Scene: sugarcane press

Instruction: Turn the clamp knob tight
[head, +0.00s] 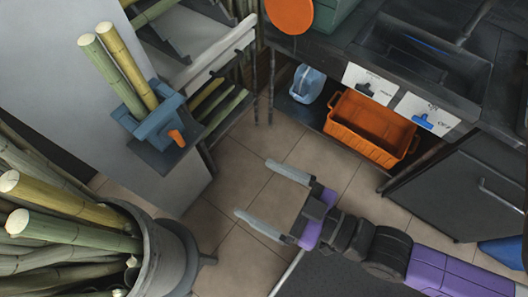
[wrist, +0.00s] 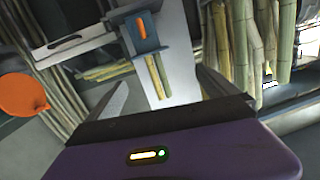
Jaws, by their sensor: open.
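The orange clamp knob (head: 177,138) sits on the front of a blue clamp (head: 172,103) on a grey shelf at the left in the head view. Two cut sugarcane stalks (head: 125,72) stand upright in the clamp. My gripper (head: 263,190) is open and empty, well to the right of the knob and apart from it, with its fingers pointing toward the left. The wrist view shows the knob (wrist: 142,28) and the clamp (wrist: 140,30) beyond the fingers, near the top middle. My gripper's fingers (wrist: 158,95) also show there with nothing between them.
A grey barrel (head: 165,262) full of sugarcane stands at the lower left. An orange crate (head: 368,128) and a blue-white jug (head: 306,83) sit on a shelf under the dark counter. Tiled floor (head: 235,165) is free between my gripper and the clamp.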

